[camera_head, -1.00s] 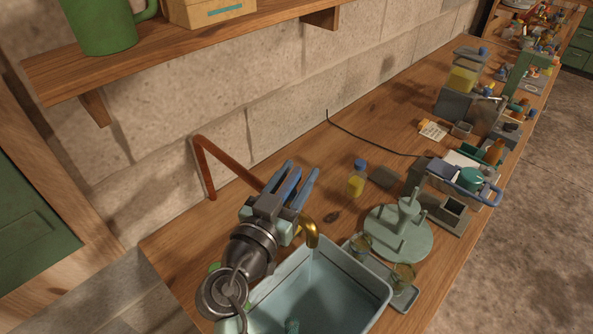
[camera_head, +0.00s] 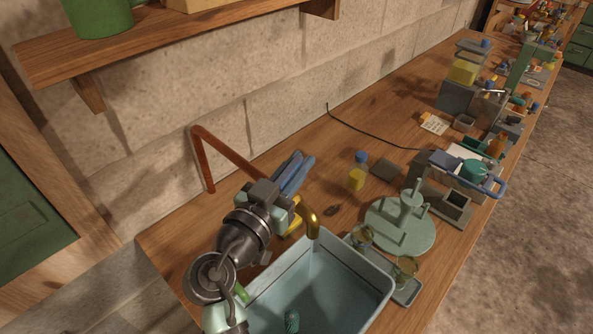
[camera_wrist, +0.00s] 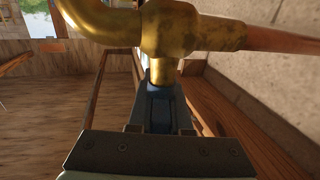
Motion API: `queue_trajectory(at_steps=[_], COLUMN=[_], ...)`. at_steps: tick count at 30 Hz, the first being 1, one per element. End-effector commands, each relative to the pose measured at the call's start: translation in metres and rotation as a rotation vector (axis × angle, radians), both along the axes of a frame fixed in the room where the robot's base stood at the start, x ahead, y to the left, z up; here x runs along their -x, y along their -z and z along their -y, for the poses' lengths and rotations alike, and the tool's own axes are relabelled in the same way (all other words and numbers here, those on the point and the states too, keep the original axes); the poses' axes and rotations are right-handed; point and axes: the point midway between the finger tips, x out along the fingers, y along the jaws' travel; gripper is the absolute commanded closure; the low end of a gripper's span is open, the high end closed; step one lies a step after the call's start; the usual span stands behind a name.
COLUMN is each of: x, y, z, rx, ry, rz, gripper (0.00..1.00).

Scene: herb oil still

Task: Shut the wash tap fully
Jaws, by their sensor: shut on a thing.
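The wash tap's brass spout (camera_head: 311,222) curves over the left back of the basin (camera_head: 345,262). Its brass body (camera_wrist: 178,28) and copper pipe (camera_wrist: 262,38) fill the top of the wrist view. My gripper (camera_head: 296,170) is at the tap, just left of the spout in the head view, with its blue fingers close together. In the wrist view a brass stem runs down to a dark blue piece, seemingly the tap handle (camera_wrist: 160,92), between my fingers. My gripper is shut on it. The handle is mostly hidden, and I cannot tell its angle or whether water runs.
A copper pipe (camera_head: 230,151) rises beside the wall, behind my arm. A round pale green stand (camera_head: 412,235) and small glass jars (camera_head: 405,268) stand right of the basin. A shelf (camera_head: 170,38) hangs above.

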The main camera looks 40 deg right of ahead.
Motion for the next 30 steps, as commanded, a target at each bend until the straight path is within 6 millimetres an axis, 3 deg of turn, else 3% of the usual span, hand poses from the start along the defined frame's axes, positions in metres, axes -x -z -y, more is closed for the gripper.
queue_trajectory(at_steps=[15,29,30], x=[0.0063,0.0091,0.0091], y=[0.0030,-0.0012,-0.0011], z=[0.0017,0.0017,0.0017], rx=[0.003,0.001,0.001], ry=[0.274,0.312,0.312], rz=[0.003,0.001,0.001], gripper=[1.00,1.00,0.74])
